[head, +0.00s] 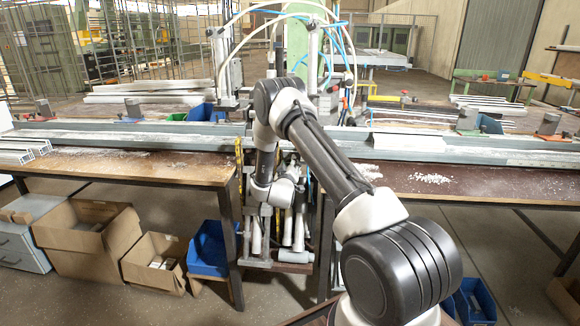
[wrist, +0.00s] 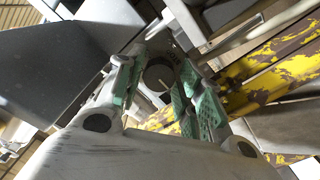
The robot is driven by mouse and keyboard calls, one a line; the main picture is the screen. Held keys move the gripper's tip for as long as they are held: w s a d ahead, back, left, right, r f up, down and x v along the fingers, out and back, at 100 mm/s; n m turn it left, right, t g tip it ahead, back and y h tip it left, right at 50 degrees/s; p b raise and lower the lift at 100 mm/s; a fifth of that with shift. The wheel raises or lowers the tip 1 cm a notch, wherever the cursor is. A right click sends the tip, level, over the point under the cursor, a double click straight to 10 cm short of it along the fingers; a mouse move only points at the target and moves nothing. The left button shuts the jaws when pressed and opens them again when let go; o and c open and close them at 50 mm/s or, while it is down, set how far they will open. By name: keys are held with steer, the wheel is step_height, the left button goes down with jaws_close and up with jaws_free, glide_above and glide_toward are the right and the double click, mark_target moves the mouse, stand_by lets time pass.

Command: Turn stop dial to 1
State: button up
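The stop dial (wrist: 157,76) is a small dark round knob with a pale pointer line on its face, seen in the wrist view. Its pointer slants; its scale marks are too small and dim to read. My gripper (wrist: 160,77) has green pads and is open, with one finger on each side of the dial. I cannot tell whether the pads touch it. In the head view my arm reaches down to the gap between the two benches, and the dial and my fingers are hidden there.
In the wrist view a worn yellow bar (wrist: 275,70) and a metal rod (wrist: 240,37) lie close on the right; a large dark surface (wrist: 60,70) is on the left. In the head view a long grey rail (head: 120,133) runs along the bench (head: 140,166). Cardboard boxes (head: 85,235) stand below.

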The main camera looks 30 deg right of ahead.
steer(key=c, duration=0.4)
steer(key=shift+m, duration=0.3)
steer(key=m, duration=1.1)
steer(key=shift+a, duration=0.1)
stand_by(0.5)
steer(key=o, duration=0.7)
